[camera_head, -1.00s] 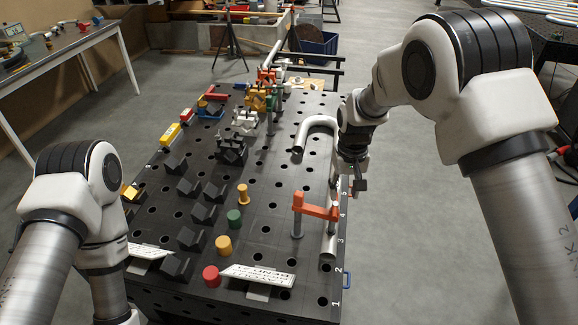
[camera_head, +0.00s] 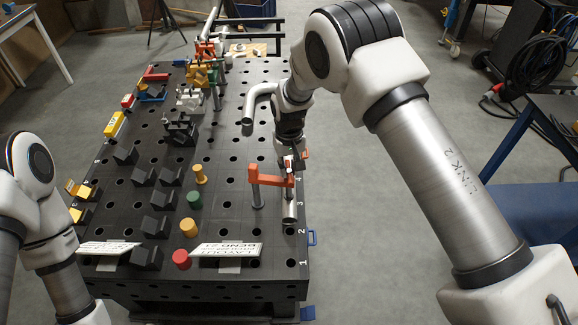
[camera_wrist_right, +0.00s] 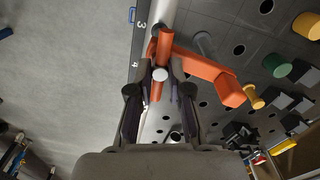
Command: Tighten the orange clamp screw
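The orange clamp (camera_head: 268,175) stands near the right edge of the black perforated table, its arm reaching over the bent silver pipe (camera_head: 289,211).
Black V-blocks (camera_head: 157,198) stand in rows on the table's left half. Red (camera_head: 181,259), yellow (camera_head: 188,227) and green (camera_head: 194,199) cylinders stand left of the clamp. A white sign (camera_head: 226,250) is at the front. More clamps stand at the far end.

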